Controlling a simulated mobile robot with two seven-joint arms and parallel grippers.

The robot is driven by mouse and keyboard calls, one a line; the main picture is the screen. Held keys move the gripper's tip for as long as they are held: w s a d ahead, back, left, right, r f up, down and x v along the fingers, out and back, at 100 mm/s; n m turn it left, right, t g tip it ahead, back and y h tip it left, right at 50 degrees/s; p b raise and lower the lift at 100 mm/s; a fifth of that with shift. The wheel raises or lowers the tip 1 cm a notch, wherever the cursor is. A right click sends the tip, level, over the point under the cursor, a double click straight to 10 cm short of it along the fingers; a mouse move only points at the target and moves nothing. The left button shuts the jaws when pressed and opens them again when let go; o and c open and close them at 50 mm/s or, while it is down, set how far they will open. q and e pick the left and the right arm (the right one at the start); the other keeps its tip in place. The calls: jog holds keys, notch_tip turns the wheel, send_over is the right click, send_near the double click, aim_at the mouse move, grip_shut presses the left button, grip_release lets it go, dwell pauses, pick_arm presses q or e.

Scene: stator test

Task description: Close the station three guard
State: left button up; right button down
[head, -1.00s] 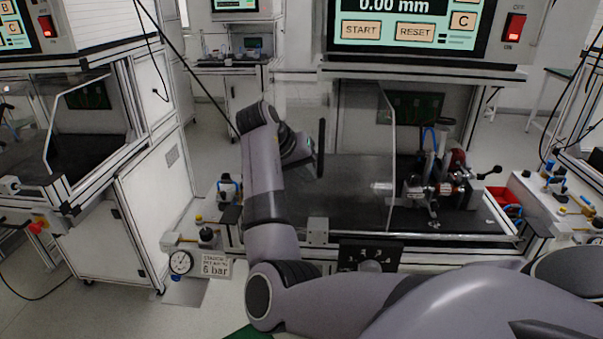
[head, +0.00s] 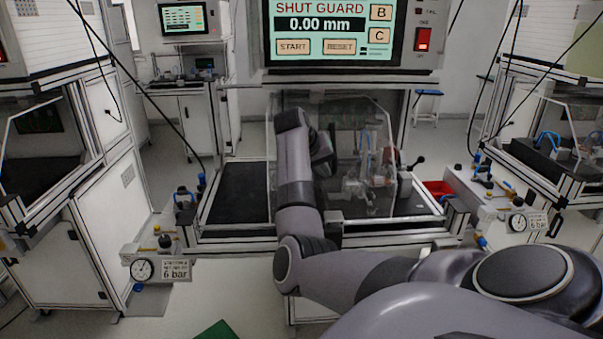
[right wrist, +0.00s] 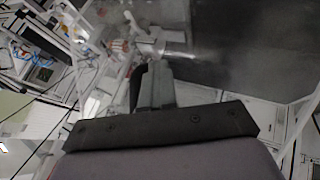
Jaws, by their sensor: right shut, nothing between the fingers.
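The station (head: 230,190) stands in the middle of the head view, under a screen (head: 330,30) reading "SHUT GUARD" and 0.00 mm. Its clear guard (head: 346,135) has a pale left edge, and the clamp fixture (head: 372,178) shows through it on the right half of the black bed. The bed's left part is uncovered. My right gripper (head: 323,158) is shut and empty, at the guard near its middle; I cannot tell whether it touches. In the right wrist view its dark fingers (right wrist: 153,85) are together. My left gripper is out of view.
A black-knobbed lever (head: 416,163) sticks out right of the fixture. A red bin (head: 437,188) lies beyond it. A gauge (head: 142,270) and a "6 bar" sign sit at the front left. Other stations flank both sides, with cables hanging in front.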

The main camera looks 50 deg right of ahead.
jog(key=s+d, duration=0.3)
jog(key=s, duration=0.1)
jog(key=s+d, duration=0.7)
jog(key=s, duration=0.1)
jog(key=shift+s+d, duration=0.2)
jog(key=shift+d, duration=0.1)
